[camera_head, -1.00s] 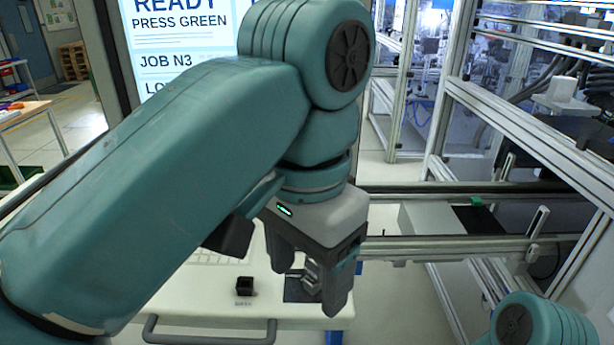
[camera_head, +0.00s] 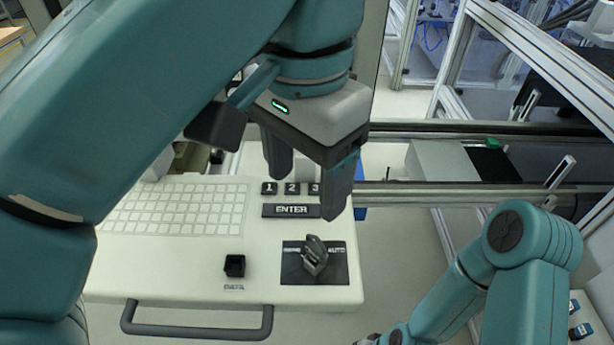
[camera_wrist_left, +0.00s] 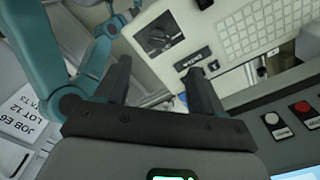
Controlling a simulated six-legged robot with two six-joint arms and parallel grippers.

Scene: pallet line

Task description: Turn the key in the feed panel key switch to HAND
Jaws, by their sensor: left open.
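The key switch (camera_head: 315,262) sits on a black plate (camera_head: 292,274) at the front right of the white feed panel (camera_head: 180,270). Its dark key or handle stands up from the plate. AUTO is readable to its right; the label to its left is too small to read. The switch also shows in the wrist view (camera_wrist_left: 158,40). My left gripper (camera_head: 307,192) is open and empty. It is over the number and ENTER keys, behind the switch in the head view and apart from it. In the wrist view its two fingers (camera_wrist_left: 160,88) show with nothing between them. My right gripper is not clearly visible.
A small black socket (camera_head: 234,265) is left of the switch. The keyboard (camera_head: 175,207) and ENTER key (camera_head: 290,210) lie behind. A handle bar (camera_head: 197,332) runs along the front edge. A metal rail (camera_head: 450,195) lies to the right. My right arm fills the lower right.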

